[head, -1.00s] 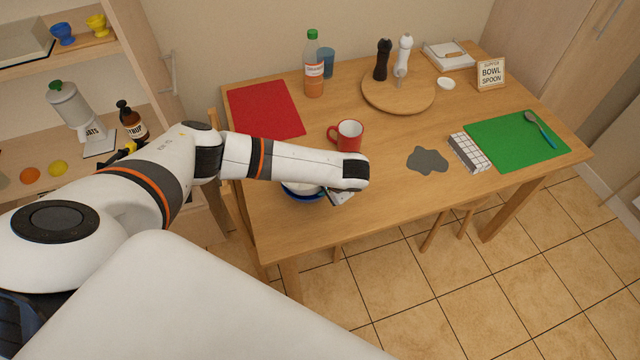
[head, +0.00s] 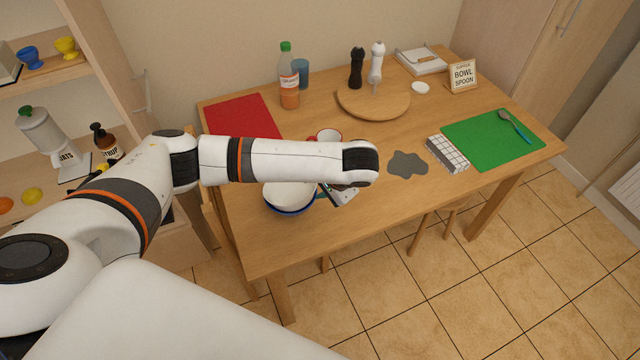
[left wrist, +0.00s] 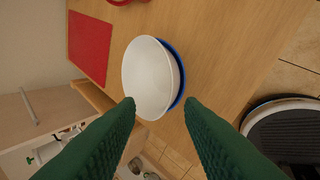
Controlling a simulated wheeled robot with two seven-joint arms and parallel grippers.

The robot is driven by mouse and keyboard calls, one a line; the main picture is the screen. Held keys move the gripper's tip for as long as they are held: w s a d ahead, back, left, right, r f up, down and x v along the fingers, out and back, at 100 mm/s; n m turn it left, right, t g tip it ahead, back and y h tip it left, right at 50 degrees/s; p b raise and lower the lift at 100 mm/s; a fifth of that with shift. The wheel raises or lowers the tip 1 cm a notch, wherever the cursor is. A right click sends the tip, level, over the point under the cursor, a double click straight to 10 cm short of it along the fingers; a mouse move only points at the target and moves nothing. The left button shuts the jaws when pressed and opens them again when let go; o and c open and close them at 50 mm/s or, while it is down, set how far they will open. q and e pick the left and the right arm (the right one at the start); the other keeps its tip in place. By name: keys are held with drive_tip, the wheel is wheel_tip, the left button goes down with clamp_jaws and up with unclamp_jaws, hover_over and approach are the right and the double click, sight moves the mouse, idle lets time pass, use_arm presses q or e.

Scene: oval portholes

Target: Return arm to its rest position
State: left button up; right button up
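My left arm reaches in from the left over the table (head: 400,210) in the head view. My left gripper (head: 340,195) is mostly hidden under the wrist, just right of a white bowl (head: 290,195) with a blue bowl under it. In the left wrist view, the two green finger pads are spread apart with nothing between them, so the left gripper (left wrist: 160,103) is open. The white bowl (left wrist: 148,78) and the blue edge (left wrist: 178,80) lie beyond the fingertips, apart from them. My right gripper is not in view.
A red mug (head: 328,135) is partly hidden behind my arm. A bottle (head: 289,80), a round board (head: 365,103), a white-tiled box (head: 447,154) and a green mat (head: 490,140) are on the table. A shelf unit (head: 85,70) stands left. The table's front right is clear.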

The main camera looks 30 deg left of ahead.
use_arm(q)
drive_tip(key=shift+v, duration=0.95)
drive_tip(key=shift+f, duration=0.1)
